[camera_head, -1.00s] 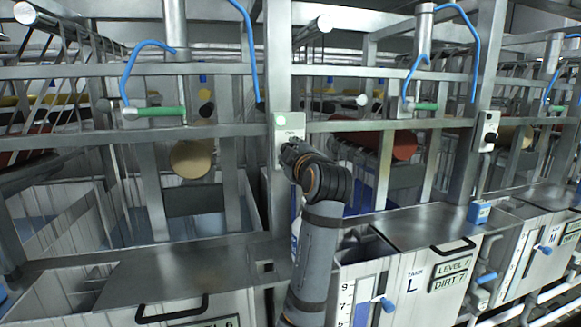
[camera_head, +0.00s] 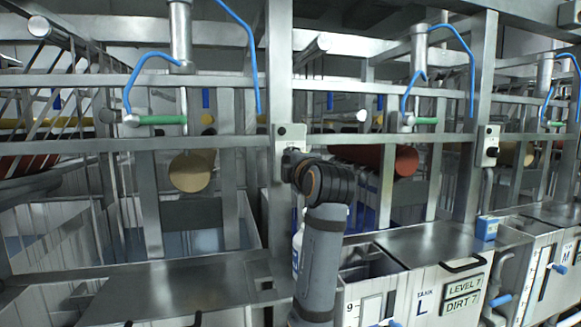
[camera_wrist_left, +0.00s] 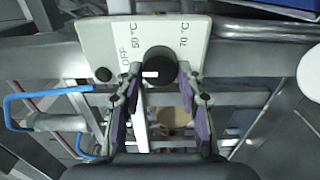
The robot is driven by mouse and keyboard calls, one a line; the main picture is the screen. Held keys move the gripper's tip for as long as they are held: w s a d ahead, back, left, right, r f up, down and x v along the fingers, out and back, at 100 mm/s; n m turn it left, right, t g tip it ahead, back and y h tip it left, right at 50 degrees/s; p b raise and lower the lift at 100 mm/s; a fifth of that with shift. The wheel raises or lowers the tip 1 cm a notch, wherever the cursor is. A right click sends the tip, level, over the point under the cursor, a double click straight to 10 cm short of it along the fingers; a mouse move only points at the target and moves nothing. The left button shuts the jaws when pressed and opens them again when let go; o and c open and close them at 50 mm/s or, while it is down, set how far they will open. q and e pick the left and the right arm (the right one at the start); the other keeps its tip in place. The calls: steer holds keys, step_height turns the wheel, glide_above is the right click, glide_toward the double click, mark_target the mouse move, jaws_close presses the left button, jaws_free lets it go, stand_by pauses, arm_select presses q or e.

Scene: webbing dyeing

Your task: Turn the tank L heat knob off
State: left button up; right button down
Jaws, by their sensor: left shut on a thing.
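The tank L heat knob (camera_wrist_left: 158,62) is black and round with a white mark, on a pale control plate (camera_wrist_left: 105,45) in the left wrist view. The plate reads OFF, 50 °C and 70 °C. The white mark is on the knob's lower left, on the OFF side. My left gripper (camera_wrist_left: 162,75) is shut on the knob, a finger on each side. In the head view the plate (camera_head: 292,131) is on a steel post, and my left gripper (camera_head: 289,160) hides the knob. Tank L (camera_head: 398,300) stands lower right of it. My right gripper is out of view.
A small dark round lamp (camera_wrist_left: 103,74) sits on the plate beside the knob. Another control box (camera_head: 488,146) is on the post to the right. Steel rails and blue hoses (camera_head: 252,60) surround the plate. A steel lid (camera_head: 420,244) lies beside tank L's opening.

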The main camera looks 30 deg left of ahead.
arm_select(q)
steer(key=shift+r, duration=0.15)
steer(key=o, duration=0.9)
steer(key=shift+o, duration=1.3)
steer(key=shift+w, duration=0.15)
